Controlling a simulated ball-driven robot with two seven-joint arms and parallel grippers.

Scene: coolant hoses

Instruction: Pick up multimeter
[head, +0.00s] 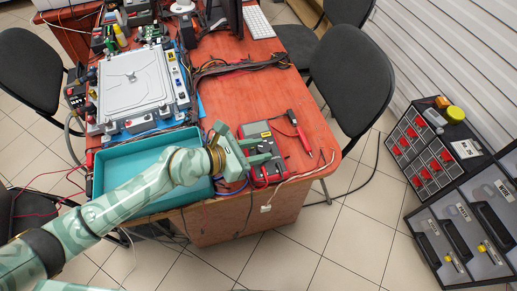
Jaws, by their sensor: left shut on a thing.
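The multimeter (258,129), grey with red edges, lies at the front right part of the red-brown table. My left gripper (264,156) reaches in from the left over the teal tray and is shut on the multimeter. Its green fingers cover the middle of the multimeter, and the exact contact is hard to see. The multimeter looks to be at table level; I cannot tell whether it is clear of the surface. My right gripper is not in view.
A teal tray (119,158) sits at the table's front left under my arm. A red-and-black tool (299,131) and loose cables lie right of the multimeter. A large grey unit (134,80) stands behind the tray. Black chairs (348,78) flank the table (228,101).

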